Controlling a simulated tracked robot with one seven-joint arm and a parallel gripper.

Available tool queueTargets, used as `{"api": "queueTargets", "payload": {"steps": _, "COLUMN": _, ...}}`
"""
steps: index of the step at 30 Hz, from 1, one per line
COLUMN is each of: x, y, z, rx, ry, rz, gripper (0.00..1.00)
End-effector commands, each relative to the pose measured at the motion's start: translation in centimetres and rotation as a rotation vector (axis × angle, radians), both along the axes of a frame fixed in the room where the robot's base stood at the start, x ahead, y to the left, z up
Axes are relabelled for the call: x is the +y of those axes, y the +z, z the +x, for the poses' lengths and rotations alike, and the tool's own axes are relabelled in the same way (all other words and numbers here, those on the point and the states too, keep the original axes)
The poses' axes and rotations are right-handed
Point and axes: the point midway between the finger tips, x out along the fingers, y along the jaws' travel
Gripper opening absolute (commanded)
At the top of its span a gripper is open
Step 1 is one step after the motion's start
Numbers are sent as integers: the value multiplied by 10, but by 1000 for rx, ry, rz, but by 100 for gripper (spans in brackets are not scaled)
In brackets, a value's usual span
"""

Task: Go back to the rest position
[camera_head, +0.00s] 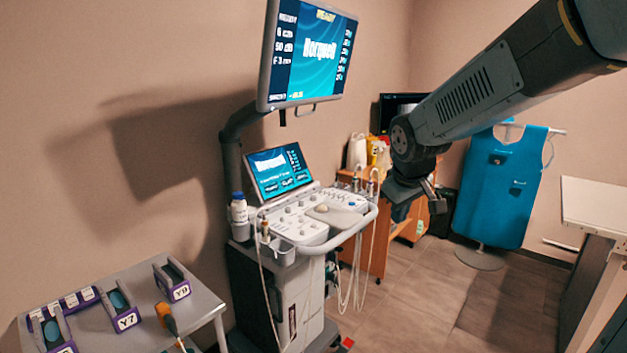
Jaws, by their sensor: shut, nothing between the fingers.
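My arm (480,95) reaches in from the upper right and slopes down to the left. My gripper (402,212) hangs at its end, pointing down, near the right edge of the ultrasound machine (320,220). The fingers are dark and small in the picture; they are shut with nothing held. The gripper overlaps the wooden cabinet behind it in the view. I cannot tell how far it is from the machine's handle. No mark of a rest position shows.
A grey table (150,290) at the lower left bears several labelled holders and an orange-handled tool (167,318). A large monitor (312,52) rises over the machine. A blue apron (503,190) hangs on a stand. A white-topped table (598,207) stands right. Floor is clear between.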

Motion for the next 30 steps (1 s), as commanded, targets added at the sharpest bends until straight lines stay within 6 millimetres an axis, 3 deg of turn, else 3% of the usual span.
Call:
{"api": "queueTargets", "payload": {"steps": 9, "x": -29, "y": 36, "z": -81, "rx": -34, "ry": -195, "rz": 108, "gripper": 0}}
{"api": "queueTargets", "payload": {"steps": 18, "x": -43, "y": 50, "z": -156, "rx": -61, "ry": -362, "rz": 207, "gripper": 0}}
{"api": "queueTargets", "payload": {"steps": 24, "x": -46, "y": 50, "z": -190, "rx": -73, "ry": -435, "rz": 253, "gripper": 0}}
{"api": "queueTargets", "payload": {"steps": 30, "x": -47, "y": 49, "z": -201, "rx": -74, "ry": -461, "rz": 270, "gripper": 0}}
